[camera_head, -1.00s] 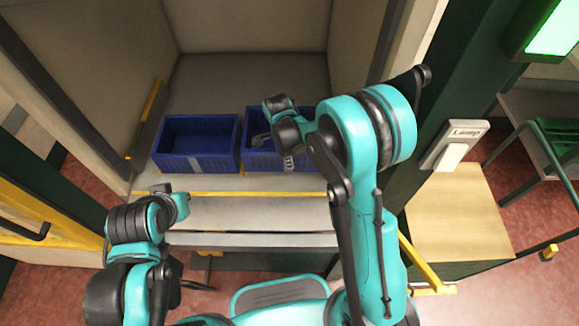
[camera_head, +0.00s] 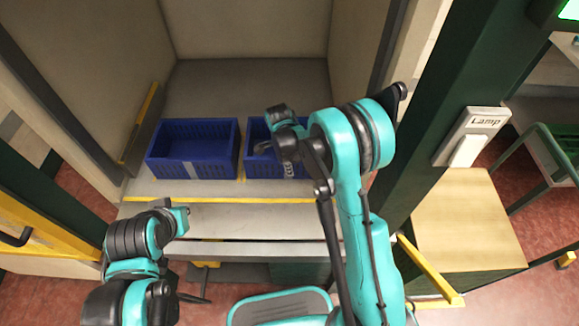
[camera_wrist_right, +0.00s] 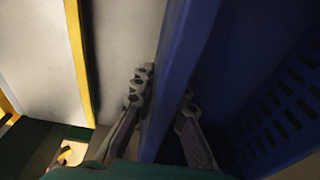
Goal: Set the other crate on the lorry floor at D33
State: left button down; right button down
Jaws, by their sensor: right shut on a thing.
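Two blue crates stand side by side in the lorry: the left crate (camera_head: 194,177) and the right crate (camera_head: 256,127), with a narrow gap between them. Both look level. The right crate is partly hidden by my right arm and gripper (camera_head: 290,165). My right gripper is shut on the right crate's wall, one finger on each side; in the right wrist view the fingers (camera_wrist_right: 160,112) straddle the blue wall (camera_wrist_right: 178,70). I cannot tell whether the crate's underside touches the lorry floor (camera_head: 240,85). My left gripper (camera_head: 183,217) hangs in front of the lorry's edge, away from the crates; its fingers are unclear.
A yellow strip (camera_head: 215,200) marks the floor's front edge. Lorry walls rise left and right. A green post with a lamp switch (camera_head: 465,145) and a wooden top (camera_head: 465,215) stand at right. The floor behind the crates is clear.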

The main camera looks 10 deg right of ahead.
jog(key=c, duration=1.5)
grip_release()
jog(key=shift+o, duration=0.2)
jog(key=r, duration=0.4)
jog(key=a+r, duration=0.1)
jog(key=r, duration=0.7)
jog(key=shift+a, duration=0.25)
notch_tip(320, 180, up, 9)
jog(key=p, duration=0.6)
jog(key=shift+p, duration=0.3)
